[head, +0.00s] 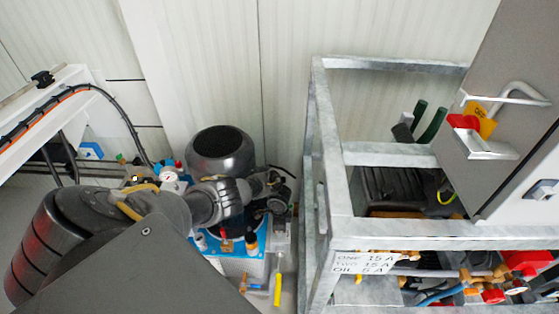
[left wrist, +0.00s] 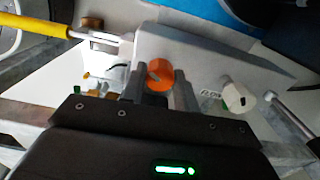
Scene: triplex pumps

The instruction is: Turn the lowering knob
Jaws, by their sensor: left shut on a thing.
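The orange round knob (left wrist: 160,73) sits between the two grey fingers of my left gripper (left wrist: 159,80) in the left wrist view. The fingers are shut on its sides, and a dark notch shows on its face. In the head view my left arm reaches from the lower left over the blue pump unit (head: 248,268). There the fingertips and the gripped knob are hard to make out among the pump's parts. My right gripper is not in view.
A yellow handle (left wrist: 35,22) on a metal rod lies left of the knob, and a white cylindrical fitting (left wrist: 238,97) stands to its right. A dark round vessel (head: 220,150) stands behind my arm. A galvanised frame (head: 320,160) stands close on the right.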

